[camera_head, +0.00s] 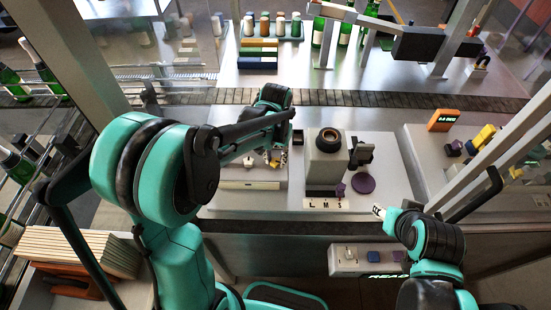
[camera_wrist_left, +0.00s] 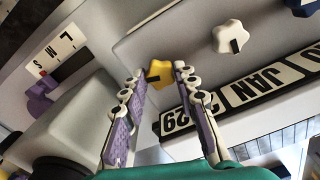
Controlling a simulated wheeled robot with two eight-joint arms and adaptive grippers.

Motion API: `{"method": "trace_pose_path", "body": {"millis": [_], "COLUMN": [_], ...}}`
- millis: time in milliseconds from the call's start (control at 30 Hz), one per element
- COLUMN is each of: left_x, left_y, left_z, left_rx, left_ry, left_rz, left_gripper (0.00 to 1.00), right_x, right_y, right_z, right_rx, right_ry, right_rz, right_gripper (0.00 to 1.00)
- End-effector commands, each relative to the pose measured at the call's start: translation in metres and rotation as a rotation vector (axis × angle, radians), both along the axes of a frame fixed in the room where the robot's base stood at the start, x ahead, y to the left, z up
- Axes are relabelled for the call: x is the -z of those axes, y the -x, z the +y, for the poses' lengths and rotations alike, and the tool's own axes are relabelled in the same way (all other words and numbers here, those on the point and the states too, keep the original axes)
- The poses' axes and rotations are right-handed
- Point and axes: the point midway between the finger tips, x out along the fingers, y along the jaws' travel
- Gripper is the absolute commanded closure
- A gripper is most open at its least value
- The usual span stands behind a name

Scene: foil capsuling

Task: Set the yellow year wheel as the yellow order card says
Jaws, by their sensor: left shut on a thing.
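The yellow year wheel (camera_wrist_left: 158,74) is a small star-shaped knob on the pale panel in the left wrist view. My left gripper (camera_wrist_left: 160,70) has its fingertips on either side of it and is shut on it. In the head view my left gripper (camera_head: 274,158) is low at the station's left panel. Beside the wheel, a black date strip (camera_wrist_left: 268,79) reads JAN in the middle and 29 at its lower end; a finger covers part of it. I cannot make out a yellow order card. My right gripper (camera_head: 379,211) is at the lower right, its jaws unclear.
A white star knob (camera_wrist_left: 229,36) and a dark blue knob (camera_wrist_left: 301,6) sit near the yellow wheel. A grey block with a dark round top (camera_head: 328,142) stands right of my left gripper, above an L M S scale (camera_head: 326,204). An orange display (camera_head: 443,120) stands further right.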

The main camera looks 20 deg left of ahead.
Motion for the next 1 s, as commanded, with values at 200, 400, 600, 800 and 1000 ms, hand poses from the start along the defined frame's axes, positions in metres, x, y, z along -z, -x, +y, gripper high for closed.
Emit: {"method": "trace_pose_path", "body": {"millis": [200,400,600,800,1000], "left_x": [0.0006,0.0003,0.0001,0.0,0.0], "left_y": [0.0002,0.0002,0.0002,0.0001,0.0001], "left_z": [-0.0001,-0.0001,-0.0001,-0.0001,0.0], "left_rx": [0.126,0.194,0.22,0.224,0.223], "left_ry": [0.0,0.0,0.0,0.0,0.0], "left_rz": [0.001,0.001,0.001,0.001,0.0], "left_gripper": [1.0,1.0,1.0,1.0,0.63], "right_x": [0.0031,0.0042,0.0044,0.0044,0.0044], "right_y": [0.0,0.0,0.0,-0.0001,0.0], "right_z": [0.0,0.0,0.0,0.0,0.0], "right_rx": [0.0,0.0,0.0,0.0,0.0], "right_ry": [0.0,0.0,0.0,0.0,0.0], "right_rz": [0.0,0.0,0.0,0.0,0.0], "right_gripper": [0.6,0.6,0.6,0.6,0.6]}}
